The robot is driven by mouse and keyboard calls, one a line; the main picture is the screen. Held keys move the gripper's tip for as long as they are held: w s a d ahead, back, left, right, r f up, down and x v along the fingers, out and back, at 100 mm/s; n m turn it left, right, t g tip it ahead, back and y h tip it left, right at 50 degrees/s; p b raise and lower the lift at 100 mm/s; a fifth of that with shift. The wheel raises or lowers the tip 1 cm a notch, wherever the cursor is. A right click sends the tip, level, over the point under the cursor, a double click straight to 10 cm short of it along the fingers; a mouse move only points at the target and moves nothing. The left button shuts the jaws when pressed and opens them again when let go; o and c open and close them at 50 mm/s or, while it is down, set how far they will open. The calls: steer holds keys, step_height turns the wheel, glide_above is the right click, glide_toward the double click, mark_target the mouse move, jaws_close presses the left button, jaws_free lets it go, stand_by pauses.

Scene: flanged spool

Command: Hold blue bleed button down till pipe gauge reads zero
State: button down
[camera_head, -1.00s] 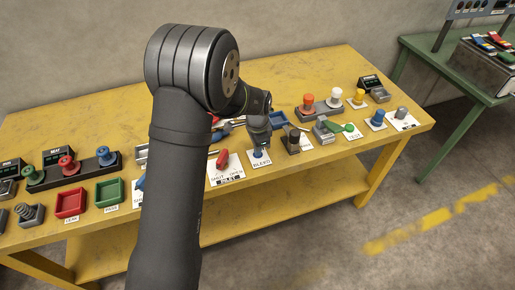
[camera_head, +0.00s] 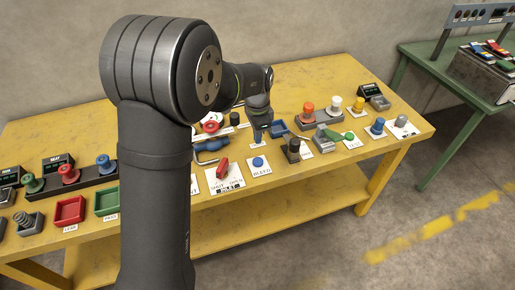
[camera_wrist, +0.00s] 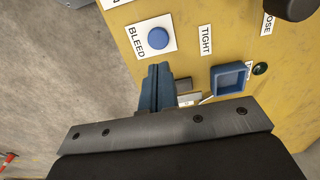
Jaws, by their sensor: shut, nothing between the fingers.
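The blue bleed button (camera_head: 258,162) sits on a white plate marked BLEED near the front edge of the yellow bench. It also shows in the wrist view (camera_wrist: 158,38), uncovered and standing proud of its plate. My gripper (camera_head: 258,139) is shut and empty, above the bench and behind the button in the head view. In the wrist view its blue-grey fingers (camera_wrist: 159,68) are together and apart from the button. A pipe gauge with a legible reading cannot be made out; my arm hides part of the bench.
A red-handled valve on the INLET plate (camera_head: 222,168) stands left of the button. A dark knob block (camera_head: 293,150) stands to its right. A blue tray (camera_head: 279,129) lies behind. Red (camera_head: 68,211) and green trays stand at left.

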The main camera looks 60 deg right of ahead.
steer(key=shift+r, duration=1.65)
